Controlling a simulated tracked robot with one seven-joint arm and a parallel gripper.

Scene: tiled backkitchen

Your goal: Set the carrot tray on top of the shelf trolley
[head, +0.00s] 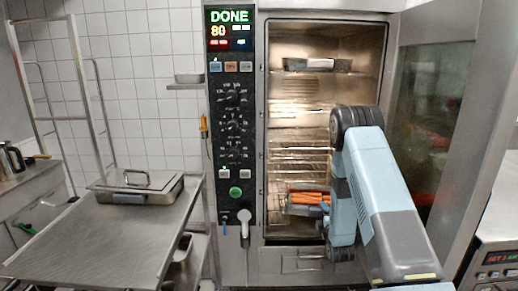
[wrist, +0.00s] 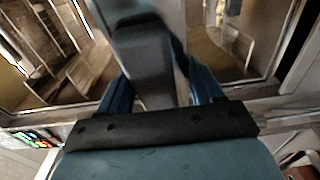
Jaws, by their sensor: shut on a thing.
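The carrot tray (head: 304,210) is in the lower part of the open oven in the head view, with orange carrots (head: 310,198) showing in it. My arm reaches into the oven from the right and covers the tray's right end. My gripper (wrist: 160,85) shows in the wrist view with its two blue fingers either side of a dark grey piece, and it is shut on it. This seems to be the carrot tray; its fingertips are hidden in the head view. The shelf trolley (head: 110,235) stands at the left with a flat steel top.
A lidded steel pan (head: 136,187) sits at the back of the trolley top; the front is clear. Another tray (head: 317,64) is high in the oven. The oven door (head: 432,110) stands open at the right, close to my arm. The control panel (head: 232,120) reads DONE.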

